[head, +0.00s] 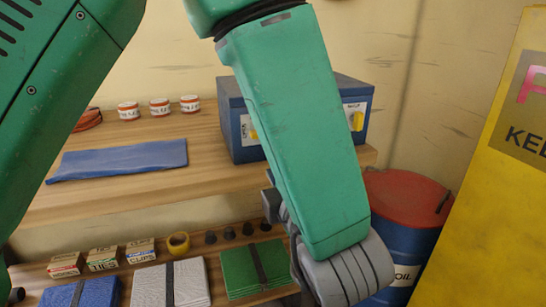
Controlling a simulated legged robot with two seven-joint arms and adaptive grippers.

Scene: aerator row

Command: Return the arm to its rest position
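A green arm link of mine (290,130) hangs down across the middle of the head view. It ends in a grey ribbed joint (345,272) at the lower edge, in front of the shelf. More of my green arm (55,85) fills the upper left. No gripper fingers can be made out in this view, and I cannot tell which arm the middle link belongs to. Nothing held can be seen.
A wooden bench (140,200) carries a blue cloth (120,160), small tins (160,106) and a blue box (235,125) partly behind my arm. A lower shelf holds cartons (104,258) and folded stacks. A blue drum with a red lid (405,198) and a yellow panel (490,220) stand right.

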